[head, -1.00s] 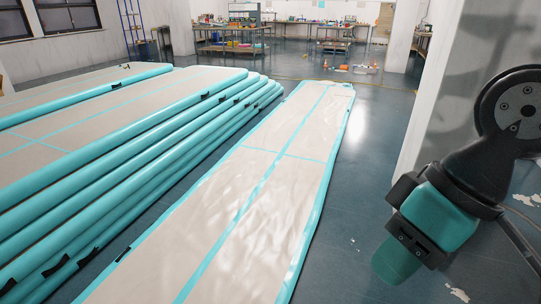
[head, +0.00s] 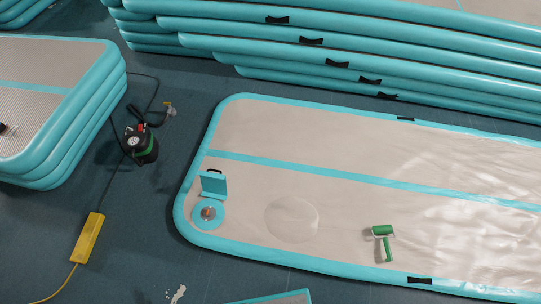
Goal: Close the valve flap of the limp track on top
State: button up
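The limp track (head: 350,170) lies across the middle and right of the head view, a beige sheet with a teal border, wrinkled at the right. Its valve (head: 208,214) is a teal ring with a reddish-brown centre near the rounded left end. The valve flap (head: 213,185) is a teal square standing raised just behind the ring, so the valve is uncovered. A faint round mark (head: 292,220) shows on the sheet right of the valve. My gripper is not in view.
A black, green and red pump (head: 140,146) with hose stands on the floor at left, near a yellow power strip (head: 88,239). Stacked tracks stand behind (head: 330,60) and at left (head: 100,100). A teal-edged corner (head: 275,299) shows at the bottom.

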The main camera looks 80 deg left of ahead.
aim_at(214, 185)
jog(key=k, duration=1.7)
jog(key=u, duration=2.25)
jog(key=i, duration=1)
jog(key=u, duration=0.05)
